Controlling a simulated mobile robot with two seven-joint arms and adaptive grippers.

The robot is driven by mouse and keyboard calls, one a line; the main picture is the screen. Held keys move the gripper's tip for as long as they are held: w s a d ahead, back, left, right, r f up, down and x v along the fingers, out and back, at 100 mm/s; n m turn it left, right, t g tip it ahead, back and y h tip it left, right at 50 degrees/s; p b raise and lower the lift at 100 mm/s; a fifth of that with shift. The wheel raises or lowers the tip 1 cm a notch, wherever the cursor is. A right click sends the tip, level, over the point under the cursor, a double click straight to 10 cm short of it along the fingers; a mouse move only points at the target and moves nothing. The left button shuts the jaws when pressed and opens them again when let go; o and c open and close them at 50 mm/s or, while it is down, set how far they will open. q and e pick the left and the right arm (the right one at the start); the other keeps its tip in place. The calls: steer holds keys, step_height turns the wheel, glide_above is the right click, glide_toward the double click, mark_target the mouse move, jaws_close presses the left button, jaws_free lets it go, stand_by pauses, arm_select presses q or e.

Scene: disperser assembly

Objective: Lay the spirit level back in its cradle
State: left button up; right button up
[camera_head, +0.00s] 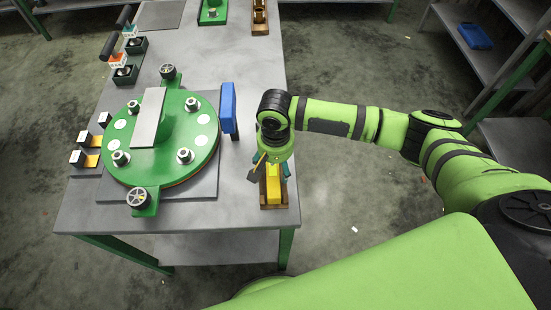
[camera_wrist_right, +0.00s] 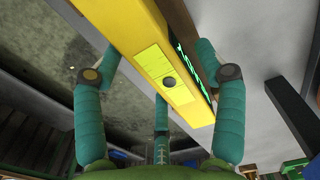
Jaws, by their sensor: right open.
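The yellow spirit level (camera_head: 273,187) is at the front right corner of the table, lined up with its brown wooden cradle (camera_head: 274,205) and apparently lying in it. In the right wrist view the level (camera_wrist_right: 150,55) runs diagonally, with a brown cradle wall (camera_wrist_right: 180,22) along one side. My right gripper (camera_head: 270,170) is over the level, pointing down. In the wrist view its teal fingers (camera_wrist_right: 165,85) are spread on both sides of the level, with gaps showing. The head view hides the level's far end behind the gripper. My left gripper is out of view.
A green round disperser plate (camera_head: 160,165) with a grey upright block stands left of the gripper. A blue block (camera_head: 228,108) is between them. The cradle is close to the table's right and front edges. Bare tabletop (camera_head: 232,190) lies left of the cradle.

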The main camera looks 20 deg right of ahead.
step_height(320, 180, up, 12)
steer(key=b, duration=0.1)
steer(key=shift+b, duration=0.35)
